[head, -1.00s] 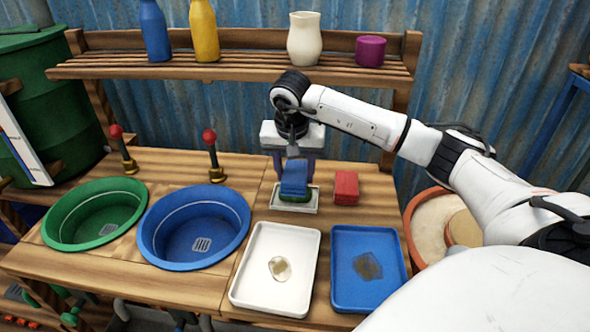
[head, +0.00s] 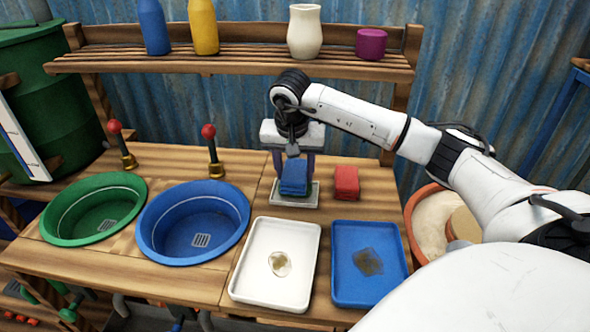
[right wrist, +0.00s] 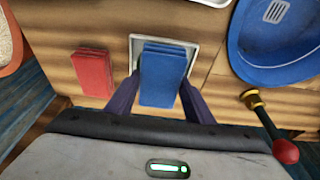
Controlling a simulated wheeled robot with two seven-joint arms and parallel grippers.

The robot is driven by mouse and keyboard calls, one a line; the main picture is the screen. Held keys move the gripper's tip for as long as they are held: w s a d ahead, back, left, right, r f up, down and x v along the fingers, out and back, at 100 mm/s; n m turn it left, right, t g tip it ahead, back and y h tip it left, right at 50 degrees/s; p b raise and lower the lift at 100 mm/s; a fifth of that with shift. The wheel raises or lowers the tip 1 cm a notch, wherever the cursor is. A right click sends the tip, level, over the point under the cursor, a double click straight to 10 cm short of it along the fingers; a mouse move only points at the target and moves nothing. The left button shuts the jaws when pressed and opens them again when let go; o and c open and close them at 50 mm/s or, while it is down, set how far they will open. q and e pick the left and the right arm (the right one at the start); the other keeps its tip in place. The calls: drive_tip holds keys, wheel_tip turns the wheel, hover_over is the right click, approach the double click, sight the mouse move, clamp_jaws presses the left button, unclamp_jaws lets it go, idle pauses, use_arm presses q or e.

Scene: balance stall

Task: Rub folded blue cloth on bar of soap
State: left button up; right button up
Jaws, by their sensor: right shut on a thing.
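My right gripper (head: 294,160) is shut on the folded blue cloth (head: 294,178), with one finger on each side of it. The cloth also shows between the fingers in the right wrist view (right wrist: 163,75). It is over the bar of soap, a green strip (head: 290,198) at the cloth's lower edge in the head view. The soap is mostly hidden; whether cloth and soap touch is hard to tell. The soap is in a small white dish (head: 308,204). My left gripper is not in view.
A folded red cloth (head: 346,182) lies just right of the dish. In front are a white tray (head: 249,270) and a blue tray (head: 341,291), each with a stain-like patch. A blue basin (head: 150,228) and a green basin (head: 60,222) are left. A shelf (head: 230,66) with bottles stands behind.

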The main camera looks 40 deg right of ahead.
sight(295, 171)
drive_tip(key=shift+f, duration=0.5)
idle(1.3)
wheel_tip(295, 171, up, 7)
drive_tip(key=p, duration=0.5)
drive_tip(key=shift+r+p, duration=0.1)
drive_tip(key=shift+p, duration=0.2)
idle(0.6)
